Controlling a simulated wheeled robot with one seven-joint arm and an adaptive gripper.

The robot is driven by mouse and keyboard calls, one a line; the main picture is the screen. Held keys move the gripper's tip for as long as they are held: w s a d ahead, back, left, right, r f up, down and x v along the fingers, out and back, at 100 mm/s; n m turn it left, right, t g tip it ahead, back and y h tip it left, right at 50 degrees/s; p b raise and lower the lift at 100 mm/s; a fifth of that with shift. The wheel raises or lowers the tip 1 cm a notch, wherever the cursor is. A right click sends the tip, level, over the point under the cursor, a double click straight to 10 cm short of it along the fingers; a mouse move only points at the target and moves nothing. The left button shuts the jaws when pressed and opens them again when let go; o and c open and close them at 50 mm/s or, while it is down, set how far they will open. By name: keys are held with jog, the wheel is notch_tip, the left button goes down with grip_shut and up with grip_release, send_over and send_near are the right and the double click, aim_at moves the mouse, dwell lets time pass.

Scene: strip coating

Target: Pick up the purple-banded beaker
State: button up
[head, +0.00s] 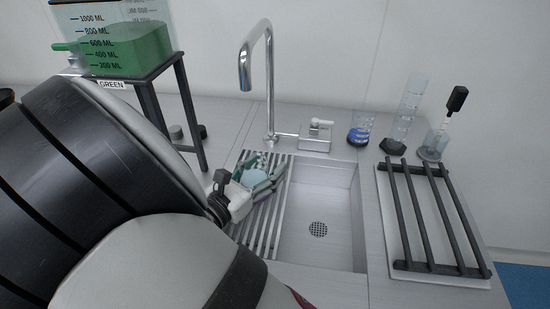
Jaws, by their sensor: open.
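The purple-banded beaker (256,178) stands on the slatted drainboard left of the sink. Its pale round rim shows between the fingers, and a bit of purple shows low on its side. My gripper (262,180) is open around the beaker, with green-grey fingers on either side. I cannot tell whether the fingers touch the glass. My arm and the fingers hide much of the beaker.
The sink basin (325,205) lies right of the drainboard, the tap (268,85) behind it. A blue-banded beaker (360,129), a measuring cylinder (405,112) and a flask (436,141) stand back right. A black-barred rack (430,215) is at right. A green-filled tank (125,50) stands on a frame at left.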

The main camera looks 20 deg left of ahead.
jog(key=shift+c, duration=0.5)
grip_shut()
jog(key=shift+r, duration=0.25)
